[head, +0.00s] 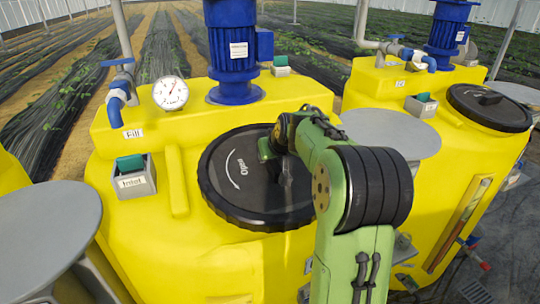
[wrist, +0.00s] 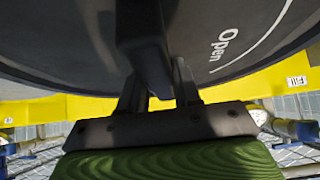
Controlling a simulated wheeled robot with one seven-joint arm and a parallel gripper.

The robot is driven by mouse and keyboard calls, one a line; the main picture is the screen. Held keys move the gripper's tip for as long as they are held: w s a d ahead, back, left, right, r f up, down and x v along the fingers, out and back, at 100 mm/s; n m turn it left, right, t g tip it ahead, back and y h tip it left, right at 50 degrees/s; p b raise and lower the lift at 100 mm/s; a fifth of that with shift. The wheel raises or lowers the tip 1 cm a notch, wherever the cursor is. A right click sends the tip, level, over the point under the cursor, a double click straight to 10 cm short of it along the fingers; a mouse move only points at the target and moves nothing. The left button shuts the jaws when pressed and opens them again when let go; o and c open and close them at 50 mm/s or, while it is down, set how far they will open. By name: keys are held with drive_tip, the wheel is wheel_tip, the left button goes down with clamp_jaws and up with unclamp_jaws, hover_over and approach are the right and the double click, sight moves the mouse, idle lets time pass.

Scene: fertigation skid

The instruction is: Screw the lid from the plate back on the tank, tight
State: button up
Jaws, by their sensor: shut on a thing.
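The black ribbed lid (head: 225,185), marked with an "Open" arrow, lies over the opening on top of the middle yellow tank (head: 190,255). It looks about level; I cannot tell how far its thread is engaged. My gripper (head: 272,158) is above the lid's middle, partly hidden by my green arm. In the wrist view my gripper (wrist: 158,88) has its fingers on the lid's dark bar handle (wrist: 140,35), shut on it. The lid (wrist: 60,35) fills the upper part of that view. The round grey plate (head: 390,130) right of the lid is bare where visible.
A blue motor (head: 230,50), a gauge (head: 170,93), the Fill pipe (head: 117,100) and a grey Inlet box (head: 133,180) stand around the lid. Another grey plate (head: 45,225) is at left. A second tank with its own lid (head: 490,107) is at right.

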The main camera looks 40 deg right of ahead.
drive_tip(key=shift+w+r, duration=0.1)
drive_tip(key=shift+r, duration=0.1)
idle(0.4)
drive_tip(key=o, duration=1.1)
drive_tip(key=shift+o, duration=0.7)
drive_tip(key=shift+f, duration=0.25)
drive_tip(key=shift+o, duration=1)
drive_tip(key=shift+r, duration=0.1)
clamp_jaws()
